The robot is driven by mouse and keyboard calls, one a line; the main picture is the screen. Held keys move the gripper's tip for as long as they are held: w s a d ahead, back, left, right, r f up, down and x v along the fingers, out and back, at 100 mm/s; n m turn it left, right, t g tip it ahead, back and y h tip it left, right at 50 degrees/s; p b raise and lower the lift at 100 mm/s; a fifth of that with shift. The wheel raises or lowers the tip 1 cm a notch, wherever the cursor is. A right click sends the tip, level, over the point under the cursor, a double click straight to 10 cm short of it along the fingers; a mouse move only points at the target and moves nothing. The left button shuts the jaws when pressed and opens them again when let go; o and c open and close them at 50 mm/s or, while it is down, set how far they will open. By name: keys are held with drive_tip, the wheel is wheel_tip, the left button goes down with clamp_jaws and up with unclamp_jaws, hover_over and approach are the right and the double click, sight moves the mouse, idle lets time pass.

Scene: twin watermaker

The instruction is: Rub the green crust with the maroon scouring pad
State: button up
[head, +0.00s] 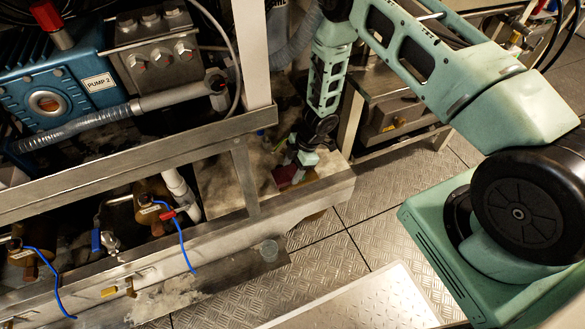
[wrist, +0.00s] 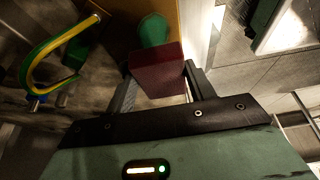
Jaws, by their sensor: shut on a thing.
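My gripper (head: 297,163) reaches down behind the frame's lower rail, over a stained pale surface. It is shut on the maroon scouring pad (wrist: 157,72), whose broad face shows between the two fingers in the wrist view. In the head view the pad (head: 284,175) is a small dark red patch at the fingertips. A green rounded shape (wrist: 153,30) shows just beyond the pad's far edge in the wrist view. I cannot tell if it is the green crust or if the pad touches it. No green crust can be made out in the head view.
A yellow-green curved hose (wrist: 62,50) is left of the pad in the wrist view. A metal rail (head: 150,152) and an upright post (head: 252,55) stand left of my arm. Blue PUMP 2 (head: 60,80) is at upper left. The chequered floor (head: 335,240) is clear in front.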

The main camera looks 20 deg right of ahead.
sight(305, 175)
drive_tip(key=shift+f+b, duration=0.4)
drive_tip(key=shift+f, duration=0.2)
drive_tip(key=shift+d+r, duration=0.1)
drive_tip(key=shift+d, duration=0.05)
drive_tip(key=shift+d+r+p, duration=0.1)
drive_tip(key=shift+d+p, duration=0.5)
drive_tip(key=shift+d, duration=0.7)
drive_tip(key=shift+w+d, duration=0.15)
drive_tip(key=shift+d, duration=1.7)
drive_tip(key=shift+w+a+f, duration=0.1)
drive_tip(key=shift+a+f, duration=0.05)
drive_tip(key=shift+f, duration=0.05)
drive_tip(key=shift+s+a+f+p, duration=0.2)
drive_tip(key=shift+a+f, duration=0.05)
drive_tip(key=shift+a, duration=0.2)
drive_tip(key=shift+s+a+f+p, duration=0.15)
drive_tip(key=shift+a+f, duration=0.05)
drive_tip(key=shift+a, duration=0.8)
drive_tip(key=shift+c, duration=0.5)
drive_tip(key=shift+a+f, duration=0.1)
drive_tip(key=shift+a, duration=1.55)
drive_tip(key=shift+c, duration=0.5)
